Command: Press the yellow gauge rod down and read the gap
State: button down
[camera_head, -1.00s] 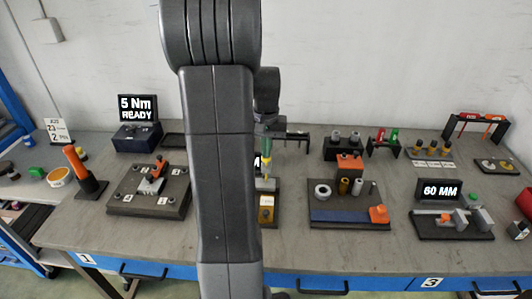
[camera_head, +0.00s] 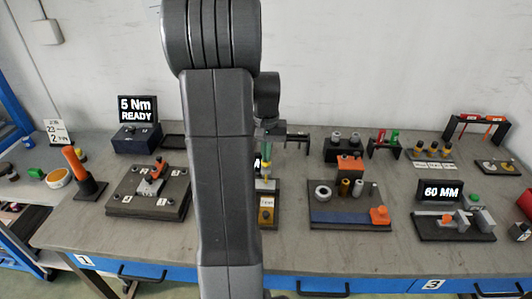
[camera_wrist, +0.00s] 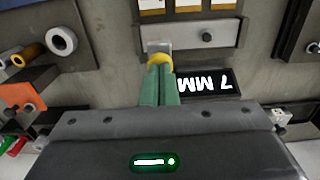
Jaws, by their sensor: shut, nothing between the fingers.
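The yellow gauge rod shows as a rounded yellow top (camera_wrist: 159,58) in the wrist view, in front of a small light-grey block. My gripper (camera_wrist: 157,68) is shut, its green fingertips at the yellow top with nothing between them. They look to be touching it, but most of the rod is hidden below. In the head view my gripper (camera_head: 266,153) points down over the gauge stand, partly behind my arm. The gauge display (camera_wrist: 208,84) reads 7 MM, upside down in the wrist view. Only its edge shows in the head view.
A board with a white ring (camera_head: 323,192) and several cylinders stands right of the gauge. Another fixture's display (camera_head: 441,191) reads 60 MM. A clamp board (camera_head: 120,205) lies left of my arm. Bare bench shows in front of the fixtures.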

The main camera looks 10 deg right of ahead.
jog(key=shift+f, duration=0.1)
notch_tip(320, 180, up, 8)
jog(key=p, duration=0.6)
jog(key=shift+p, duration=0.3)
dwell(0.8)
